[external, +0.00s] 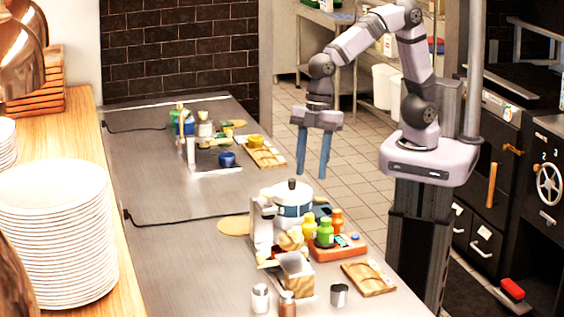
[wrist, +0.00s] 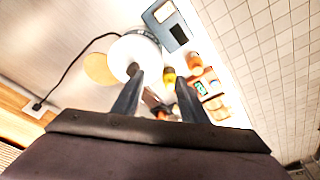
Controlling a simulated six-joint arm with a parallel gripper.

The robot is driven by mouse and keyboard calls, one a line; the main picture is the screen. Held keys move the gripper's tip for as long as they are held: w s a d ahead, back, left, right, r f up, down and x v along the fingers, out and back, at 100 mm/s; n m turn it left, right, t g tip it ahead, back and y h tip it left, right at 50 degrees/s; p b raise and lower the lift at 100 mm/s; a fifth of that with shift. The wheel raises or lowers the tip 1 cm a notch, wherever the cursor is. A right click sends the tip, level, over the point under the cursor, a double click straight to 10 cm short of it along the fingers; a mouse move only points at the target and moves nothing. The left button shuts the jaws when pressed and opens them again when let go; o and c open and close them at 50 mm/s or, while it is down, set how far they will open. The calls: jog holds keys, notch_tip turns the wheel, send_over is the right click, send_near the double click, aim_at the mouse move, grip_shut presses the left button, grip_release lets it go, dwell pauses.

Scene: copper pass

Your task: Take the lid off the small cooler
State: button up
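The small cooler (external: 293,212) appears to be the round white container with a blue band on the metal counter. Its white lid (external: 291,193) with a dark knob is seated on top. In the wrist view the lid (wrist: 127,52) is a pale disc, with its knob just beyond the left fingertip. My gripper (external: 312,174) hangs above and apart from the cooler, pointing down, with its two blue fingers spread and nothing between them. In the wrist view my gripper (wrist: 160,76) partly overlaps the lid's lower right edge.
Green and orange bottles (external: 325,232) stand close right of the cooler. A grey appliance (external: 262,225) stands left of it, near a tan round board (external: 233,226). A blue-grey box (wrist: 168,22) sits beside the cooler. A black cord (external: 190,217) crosses the counter. Bare counter lies farther left.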

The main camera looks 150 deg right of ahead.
aim_at(292, 186)
jog(key=d+r, duration=0.4)
jog(key=d, duration=0.1)
jog(key=shift+s+p+x, duration=0.2)
jog(key=shift+p+x, duration=0.75)
jog(key=shift+x, duration=0.8)
jog(key=shift+s+p+x, duration=0.2)
jog(key=shift+p+x, duration=0.7)
jog(key=shift+x, duration=0.85)
jog(key=shift+f, duration=0.1)
grip_shut()
